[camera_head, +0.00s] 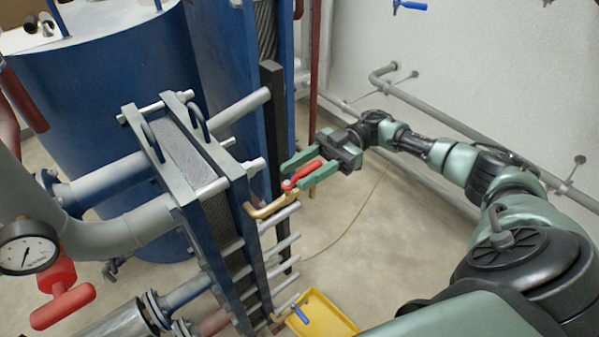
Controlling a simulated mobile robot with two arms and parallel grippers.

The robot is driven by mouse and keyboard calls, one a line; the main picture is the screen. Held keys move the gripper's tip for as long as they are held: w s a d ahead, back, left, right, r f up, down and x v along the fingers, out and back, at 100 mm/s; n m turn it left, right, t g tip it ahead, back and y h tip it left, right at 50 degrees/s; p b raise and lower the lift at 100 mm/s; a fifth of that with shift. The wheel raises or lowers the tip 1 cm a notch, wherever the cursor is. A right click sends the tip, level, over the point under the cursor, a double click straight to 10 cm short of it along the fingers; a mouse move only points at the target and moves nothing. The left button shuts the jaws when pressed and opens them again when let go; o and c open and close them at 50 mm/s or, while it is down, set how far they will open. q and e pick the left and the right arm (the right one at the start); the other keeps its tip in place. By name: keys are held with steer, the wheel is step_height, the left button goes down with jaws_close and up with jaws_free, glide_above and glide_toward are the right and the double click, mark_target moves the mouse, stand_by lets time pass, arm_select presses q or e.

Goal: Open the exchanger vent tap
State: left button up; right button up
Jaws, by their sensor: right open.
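The vent tap is a brass fitting (262,210) on the right side of the plate exchanger (222,205), with a red lever handle (306,170) slanting up and to the right. My right gripper (294,177) reaches in from the right with its green fingers open. The red lever lies between the two fingers. I cannot tell whether either finger touches it. My left gripper is not in view.
A yellow tray (342,322) sits on the floor below, near a blue-handled tap (299,313). A pressure gauge (27,248) and a red valve handle (62,306) are at lower left. Blue tanks (105,85) stand behind. A grey pipe (455,123) runs along the right wall.

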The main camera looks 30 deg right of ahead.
mark_target(320, 161)
steer(key=d, duration=0.2)
steer(key=d+b, duration=0.1)
steer(key=d, duration=0.1)
steer(key=d+b, duration=0.1)
steer(key=d, duration=0.1)
steer(key=shift+w+d+f, duration=0.15)
steer(key=shift+w+d, duration=0.1)
steer(key=shift+w, duration=0.15)
steer(key=shift+d+b, duration=0.3)
steer(key=shift+d, duration=0.05)
